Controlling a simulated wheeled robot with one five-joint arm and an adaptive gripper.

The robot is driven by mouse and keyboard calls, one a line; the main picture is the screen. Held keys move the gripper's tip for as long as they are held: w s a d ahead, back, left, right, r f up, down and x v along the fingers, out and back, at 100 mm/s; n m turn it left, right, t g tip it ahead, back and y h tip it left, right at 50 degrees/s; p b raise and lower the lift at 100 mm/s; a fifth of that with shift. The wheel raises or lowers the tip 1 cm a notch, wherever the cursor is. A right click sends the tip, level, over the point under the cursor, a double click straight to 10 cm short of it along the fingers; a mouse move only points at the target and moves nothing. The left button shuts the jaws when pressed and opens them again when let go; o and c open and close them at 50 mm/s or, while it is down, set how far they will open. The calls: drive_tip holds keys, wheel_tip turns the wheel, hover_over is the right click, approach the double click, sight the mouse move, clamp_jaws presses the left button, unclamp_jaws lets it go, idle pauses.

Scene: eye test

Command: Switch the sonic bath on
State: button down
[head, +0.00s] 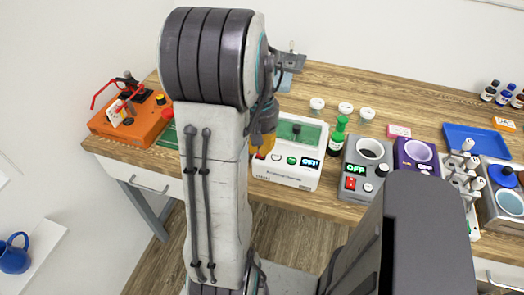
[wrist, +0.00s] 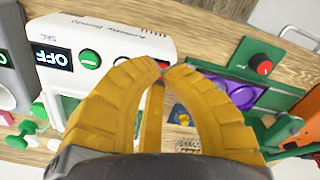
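A white box-shaped device (head: 304,172) with a green window on top stands on the bench. Its small print is too blurred to read, so I cannot confirm that it is the sonic bath. In the wrist view the OFF display (wrist: 52,57) and green button (wrist: 90,58) show left of my fingers. My gripper (head: 262,153) points down at the device's left front. Its yellow fingertips (wrist: 165,70) meet, with nothing seen held; contact with the device is unclear.
A grey device (head: 354,187) with a round opening also reads OFF and has a red switch. A purple device (head: 402,166) stands to its right. An orange device (head: 142,127) is at the left end.

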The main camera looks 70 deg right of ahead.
drive_tip(key=shift+f+b, duration=1.2)
drive_tip(key=shift+f, duration=0.25)
idle(0.7)
drive_tip(key=shift+r, duration=0.15)
drive_tip(key=shift+r+p, duration=2.95)
drive_tip(key=shift+r, duration=0.45)
